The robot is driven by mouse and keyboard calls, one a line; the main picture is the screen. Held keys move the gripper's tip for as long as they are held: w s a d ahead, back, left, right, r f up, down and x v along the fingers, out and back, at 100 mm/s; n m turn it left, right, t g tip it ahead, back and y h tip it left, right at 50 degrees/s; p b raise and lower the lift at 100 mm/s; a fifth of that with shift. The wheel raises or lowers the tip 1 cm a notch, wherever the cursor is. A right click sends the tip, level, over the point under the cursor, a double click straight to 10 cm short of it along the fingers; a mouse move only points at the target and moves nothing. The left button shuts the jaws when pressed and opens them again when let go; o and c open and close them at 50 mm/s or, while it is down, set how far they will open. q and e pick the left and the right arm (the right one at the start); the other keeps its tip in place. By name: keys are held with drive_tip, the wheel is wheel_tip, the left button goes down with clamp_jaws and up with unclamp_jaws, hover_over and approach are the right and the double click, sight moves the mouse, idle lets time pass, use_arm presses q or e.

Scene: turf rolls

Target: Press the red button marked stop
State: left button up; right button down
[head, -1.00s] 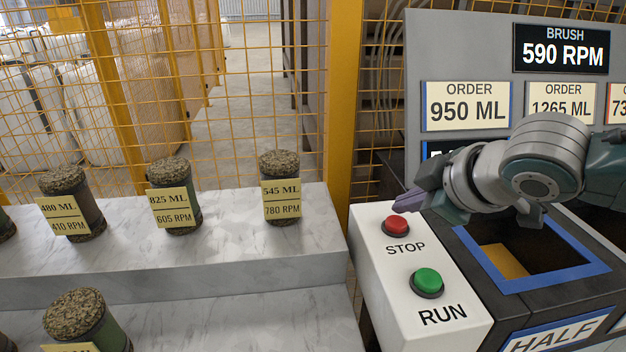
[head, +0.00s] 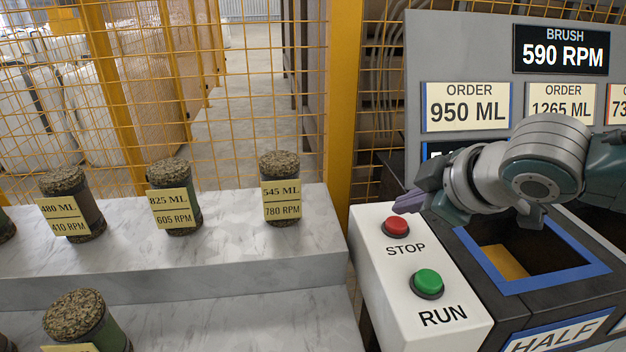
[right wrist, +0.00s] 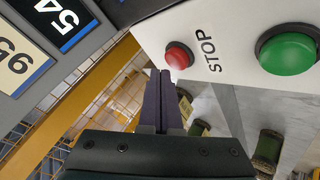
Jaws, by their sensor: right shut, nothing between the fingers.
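The red stop button (head: 396,227) sits on the white control box (head: 378,262), above the word STOP. My right gripper (head: 403,207) is shut and empty, its fingertips just above and behind the red button in the head view. In the right wrist view the shut fingers (right wrist: 162,76) point toward the red button (right wrist: 179,56), with the tips close to its edge. I cannot tell whether they touch it. The button's top shows in both views. My left gripper is not in view.
A green RUN button (head: 428,282) is on the same box, nearer the front. A blue-rimmed opening (head: 540,284) lies to the right, under my right arm. Labelled turf rolls (head: 175,200) stand on a marble ledge (head: 130,262) at left. A yellow fence post (head: 343,110) rises behind.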

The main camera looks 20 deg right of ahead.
sight(403, 226)
drive_tip(key=shift+f, duration=0.1)
idle(0.6)
drive_tip(key=shift+f, duration=0.35)
drive_tip(key=shift+f+b, duration=0.3)
drive_tip(key=shift+f, duration=0.2)
idle(0.5)
drive_tip(key=shift+r, duration=0.1)
drive_tip(key=shift+r+p, duration=0.8)
drive_tip(key=shift+p, duration=0.25)
wheel_tip(403, 226, up, 5)
drive_tip(key=p, duration=0.5)
drive_tip(key=shift+r+p, duration=0.1)
drive_tip(key=shift+p, duration=0.25)
